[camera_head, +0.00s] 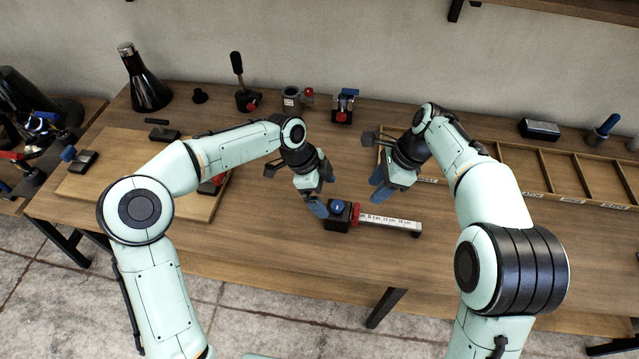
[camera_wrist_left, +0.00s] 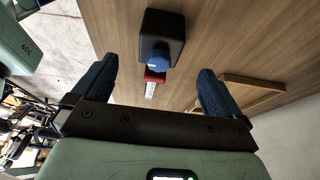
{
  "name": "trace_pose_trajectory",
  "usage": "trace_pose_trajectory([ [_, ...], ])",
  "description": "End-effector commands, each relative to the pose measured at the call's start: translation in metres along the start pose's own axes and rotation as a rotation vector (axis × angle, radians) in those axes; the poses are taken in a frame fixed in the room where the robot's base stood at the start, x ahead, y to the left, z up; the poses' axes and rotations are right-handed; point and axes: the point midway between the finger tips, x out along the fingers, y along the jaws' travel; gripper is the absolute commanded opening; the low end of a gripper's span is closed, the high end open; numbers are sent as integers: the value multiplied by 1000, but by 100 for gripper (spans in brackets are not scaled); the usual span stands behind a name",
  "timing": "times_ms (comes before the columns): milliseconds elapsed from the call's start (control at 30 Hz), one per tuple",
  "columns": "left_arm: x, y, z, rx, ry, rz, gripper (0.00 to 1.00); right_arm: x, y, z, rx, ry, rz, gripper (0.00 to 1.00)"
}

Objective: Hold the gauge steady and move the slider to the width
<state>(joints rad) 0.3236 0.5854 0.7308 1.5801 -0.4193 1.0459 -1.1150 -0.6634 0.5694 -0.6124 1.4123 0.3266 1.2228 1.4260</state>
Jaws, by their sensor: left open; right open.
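The gauge lies on the workbench, with a black block (camera_head: 340,222) and blue knob (camera_head: 337,207) at its left end. A red slider (camera_head: 356,213) sits close beside the block on the white marked scale (camera_head: 392,221), which runs right to a dark end foot. My left gripper (camera_head: 322,190) is open and empty, just up and left of the block. In the left wrist view the black block (camera_wrist_left: 163,25), blue knob (camera_wrist_left: 160,58) and red slider (camera_wrist_left: 154,77) appear between its spread fingers. My right gripper (camera_head: 380,184) is open and empty above the scale, apart from it.
A wooden board (camera_head: 100,185) with clamp-like tools lies at the left. A divided wooden tray (camera_head: 540,172) is at the right. A black flask (camera_head: 145,85) and several small fixtures stand along the back. The bench (camera_head: 270,245) in front of the gauge is clear.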

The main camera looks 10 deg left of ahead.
Motion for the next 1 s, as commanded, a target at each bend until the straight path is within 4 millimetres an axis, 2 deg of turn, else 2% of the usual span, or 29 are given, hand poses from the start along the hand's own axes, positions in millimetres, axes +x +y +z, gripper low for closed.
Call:
trace_pose_trajectory([
  [300,64,0,0,0,1,4,100,0,0,0,0,0,0,43],
  [500,93,0,0,0,0,1,100,0,0,0,0,0,0,43],
  [700,106,0,0,-1,0,-1,100,0,0,0,0,0,0,43],
  [967,107,-1,0,-1,0,-2,100,0,0,0,0,0,0,43],
  [1000,107,-1,0,-1,0,-2,97,0,0,0,0,0,0,43],
])
